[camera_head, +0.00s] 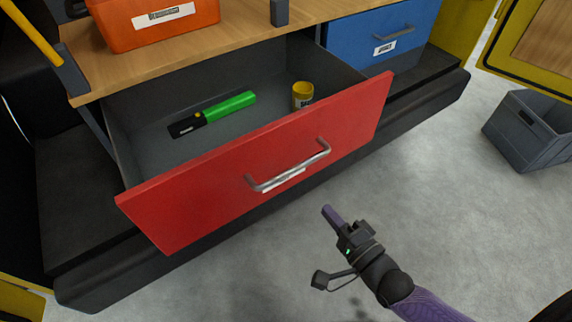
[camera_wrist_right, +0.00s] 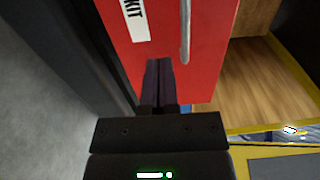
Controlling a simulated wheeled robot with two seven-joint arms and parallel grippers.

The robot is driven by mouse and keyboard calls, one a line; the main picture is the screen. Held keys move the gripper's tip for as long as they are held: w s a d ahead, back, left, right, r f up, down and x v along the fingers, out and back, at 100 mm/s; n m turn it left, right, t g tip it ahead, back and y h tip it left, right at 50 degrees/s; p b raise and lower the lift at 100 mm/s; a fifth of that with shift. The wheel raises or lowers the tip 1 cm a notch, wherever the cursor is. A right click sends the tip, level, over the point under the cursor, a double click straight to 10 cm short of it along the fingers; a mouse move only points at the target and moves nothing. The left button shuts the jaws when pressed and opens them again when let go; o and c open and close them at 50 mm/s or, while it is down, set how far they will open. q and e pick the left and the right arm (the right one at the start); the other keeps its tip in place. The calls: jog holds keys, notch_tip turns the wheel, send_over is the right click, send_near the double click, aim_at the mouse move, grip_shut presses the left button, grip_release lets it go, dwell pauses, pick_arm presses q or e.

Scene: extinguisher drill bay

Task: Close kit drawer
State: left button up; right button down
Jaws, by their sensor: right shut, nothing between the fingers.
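The red-fronted kit drawer (camera_head: 225,192) stands pulled out below the wooden shelf in the head view. Its metal bar handle (camera_head: 290,170) sits on the front above a white label. A green and black tool (camera_head: 228,106) and a yellow-lidded jar (camera_head: 302,94) lie inside it. My right gripper (camera_head: 331,213) is shut and empty, in front of the drawer and below the right of its handle, apart from it in the head view. In the right wrist view the shut fingers (camera_wrist_right: 158,82) point toward the red front (camera_wrist_right: 204,70); contact cannot be told. My left gripper is not in view.
A blue drawer (camera_head: 362,38) is at the upper right. An orange box (camera_head: 150,22) stands on the wooden shelf (camera_head: 236,25). A grey bin (camera_head: 525,135) is on the floor at right. The grey floor (camera_head: 240,275) before the drawer is clear.

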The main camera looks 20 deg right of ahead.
aim_at(287, 164)
jog(key=b+x, duration=0.3)
jog(key=x, duration=0.8)
jog(key=shift+w+a+f, duration=0.1)
jog(key=shift+w+f, duration=0.1)
jog(key=shift+w, duration=0.05)
jog(key=shift+w+a+r+b, duration=0.1)
jog(key=shift+w+a+b, duration=0.05)
jog(key=shift+w+b, duration=0.3)
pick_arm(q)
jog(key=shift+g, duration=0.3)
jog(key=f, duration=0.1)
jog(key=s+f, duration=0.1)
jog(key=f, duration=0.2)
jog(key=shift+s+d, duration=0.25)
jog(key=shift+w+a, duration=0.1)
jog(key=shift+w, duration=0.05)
pick_arm(e)
jog(key=shift+w, duration=0.1)
